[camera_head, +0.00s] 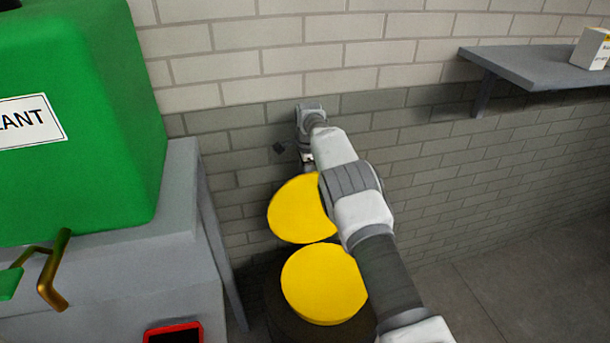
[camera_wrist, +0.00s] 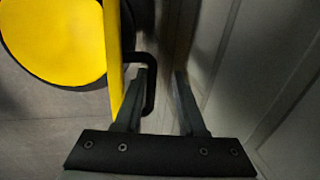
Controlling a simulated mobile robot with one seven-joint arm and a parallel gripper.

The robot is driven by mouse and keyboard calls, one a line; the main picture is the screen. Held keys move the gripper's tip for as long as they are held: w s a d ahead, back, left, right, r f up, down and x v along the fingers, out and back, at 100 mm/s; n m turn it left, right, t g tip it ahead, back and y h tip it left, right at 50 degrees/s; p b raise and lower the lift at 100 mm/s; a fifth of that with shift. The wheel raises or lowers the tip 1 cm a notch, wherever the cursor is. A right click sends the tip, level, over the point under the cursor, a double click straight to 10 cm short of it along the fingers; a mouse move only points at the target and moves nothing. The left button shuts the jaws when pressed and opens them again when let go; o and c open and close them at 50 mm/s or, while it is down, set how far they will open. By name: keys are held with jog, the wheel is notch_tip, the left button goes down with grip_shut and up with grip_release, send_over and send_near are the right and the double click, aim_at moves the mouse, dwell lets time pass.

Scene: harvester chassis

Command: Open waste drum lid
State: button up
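The waste drum (camera_head: 275,312) is dark and stands low near the wall. Its flat yellow round top (camera_head: 323,284) also shows in the wrist view (camera_wrist: 55,35). The yellow lid (camera_head: 298,212) stands raised behind that top, and the wrist view shows it nearly edge-on (camera_wrist: 112,50). A black loop handle (camera_wrist: 150,92) sticks out from the lid's far face. My gripper (camera_wrist: 161,72) is open, with the left finger at the handle's loop beside the lid and the right finger apart from the handle. I cannot tell if it touches. My arm partly covers the drum and lid.
A brick wall (camera_head: 250,62) stands close behind the lid. A green tank (camera_head: 95,110) rests on a grey stand (camera_head: 172,205) to the left. A grey shelf (camera_head: 540,68) with a small box (camera_head: 590,48) is at the upper right. The floor (camera_head: 530,285) at right is clear.

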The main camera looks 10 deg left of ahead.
jog(key=shift+o, duration=0.6)
jog(key=shift+a+f, duration=0.1)
jog(key=shift+f, duration=0.1)
jog(key=s+d+r, duration=0.1)
jog(key=s+r, duration=0.2)
jog(key=r, duration=1.4)
jog(key=shift+d+r, duration=0.25)
jog(key=shift+r, duration=0.05)
jog(key=shift+s, duration=0.1)
